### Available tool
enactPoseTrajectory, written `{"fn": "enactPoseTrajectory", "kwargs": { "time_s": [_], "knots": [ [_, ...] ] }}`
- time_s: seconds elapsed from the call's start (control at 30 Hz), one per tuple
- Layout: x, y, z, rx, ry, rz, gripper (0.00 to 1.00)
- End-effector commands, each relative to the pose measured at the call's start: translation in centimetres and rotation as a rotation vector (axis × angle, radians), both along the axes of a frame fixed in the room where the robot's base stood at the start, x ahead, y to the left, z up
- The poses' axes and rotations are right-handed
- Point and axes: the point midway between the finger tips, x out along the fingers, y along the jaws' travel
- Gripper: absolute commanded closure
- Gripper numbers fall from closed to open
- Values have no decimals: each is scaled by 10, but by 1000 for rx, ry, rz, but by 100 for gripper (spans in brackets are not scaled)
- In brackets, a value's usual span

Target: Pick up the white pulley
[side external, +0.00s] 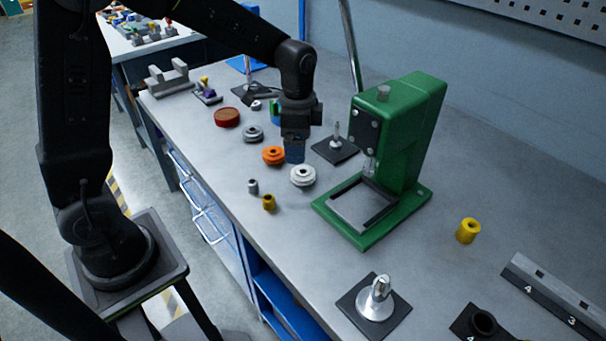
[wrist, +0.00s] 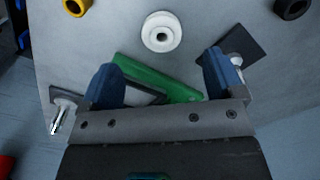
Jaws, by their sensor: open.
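The white pulley (side external: 303,175) lies flat on the grey bench, between the orange pulley and the green press in the side view. In the wrist view the white pulley (wrist: 161,32) is near the top middle, ahead of the fingertips, with its round bore facing up. My gripper (side external: 295,155) hangs above the bench just behind and above the white pulley in the side view. In the wrist view my gripper (wrist: 163,80) shows its two blue fingers spread apart with nothing between them. It does not touch the pulley.
The green press (side external: 405,130) stands to the right of the pulley. An orange pulley (side external: 273,155), a grey pulley (side external: 253,133) and a red disc (side external: 227,117) lie to the left. Grey (side external: 253,186) and brass (side external: 269,202) bushings stand in front. A black plate with a pin (side external: 335,149) lies behind.

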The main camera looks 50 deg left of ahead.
Motion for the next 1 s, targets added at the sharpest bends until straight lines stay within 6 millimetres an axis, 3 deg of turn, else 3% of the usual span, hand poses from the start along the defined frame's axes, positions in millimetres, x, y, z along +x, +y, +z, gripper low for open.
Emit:
{"fn": "enactPoseTrajectory", "kwargs": {
  "time_s": [0.1, 0.37, 0.63, 1.0],
  "knots": [
    [0, 0, -20, -1, 4, 0, 13],
    [0, -1, -39, 0, 3, 1, 13],
    [3, -3, -77, 0, 3, 1, 13],
    [3, -3, -84, 0, -1, 1, 16]
  ]
}}
